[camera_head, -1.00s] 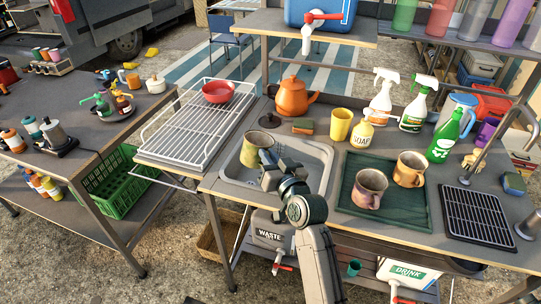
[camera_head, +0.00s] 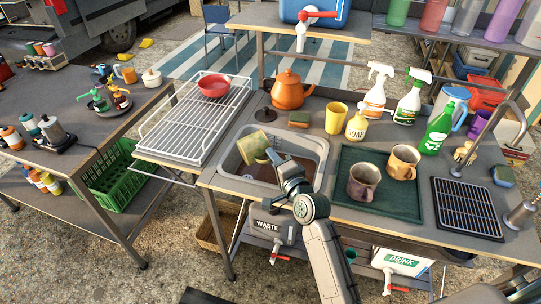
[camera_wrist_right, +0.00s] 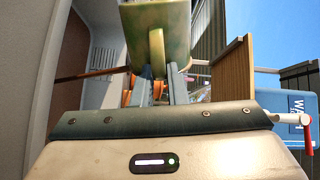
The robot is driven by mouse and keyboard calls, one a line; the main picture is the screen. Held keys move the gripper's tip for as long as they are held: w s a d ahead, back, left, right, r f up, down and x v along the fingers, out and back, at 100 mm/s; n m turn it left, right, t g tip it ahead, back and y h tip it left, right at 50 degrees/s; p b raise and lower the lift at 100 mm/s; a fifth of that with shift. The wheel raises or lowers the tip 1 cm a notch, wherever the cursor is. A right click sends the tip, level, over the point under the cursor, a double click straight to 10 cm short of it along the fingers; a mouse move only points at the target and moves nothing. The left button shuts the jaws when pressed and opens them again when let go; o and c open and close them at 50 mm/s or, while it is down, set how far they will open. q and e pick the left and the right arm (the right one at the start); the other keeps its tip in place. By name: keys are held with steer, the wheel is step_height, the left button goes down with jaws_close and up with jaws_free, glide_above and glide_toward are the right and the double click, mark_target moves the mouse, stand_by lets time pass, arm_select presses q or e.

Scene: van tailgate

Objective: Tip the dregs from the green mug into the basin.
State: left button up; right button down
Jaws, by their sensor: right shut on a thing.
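The green mug (camera_head: 253,145) is held over the left part of the basin (camera_head: 319,160), clearly tilted. My right gripper (camera_head: 275,161) is shut on it from the near right side. In the right wrist view, the mug (camera_wrist_right: 158,35) fills the top, with its handle between the fingers of my right gripper (camera_wrist_right: 158,88). The basin is a grey sink set in the counter. Its floor looks brownish below the mug. The inside of the mug cannot be made out. My left gripper is out of view.
A dark green tray (camera_head: 377,207) with two mugs stands right of the basin. A white wire rack (camera_head: 184,128) lies to the left.

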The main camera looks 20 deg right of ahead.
steer(key=m+p, duration=0.1)
steer(key=d+m+p, duration=0.1)
steer(key=m+p, duration=0.1)
steer(key=shift+w+d+r+m, duration=0.15)
steer(key=shift+r+m, duration=0.05)
steer(key=shift+m, duration=0.1)
stand_by(0.3)
step_height(320, 180, up, 5)
steer(key=n+b, duration=0.5)
steer(key=n, duration=1.4)
steer(key=shift+b, duration=0.35)
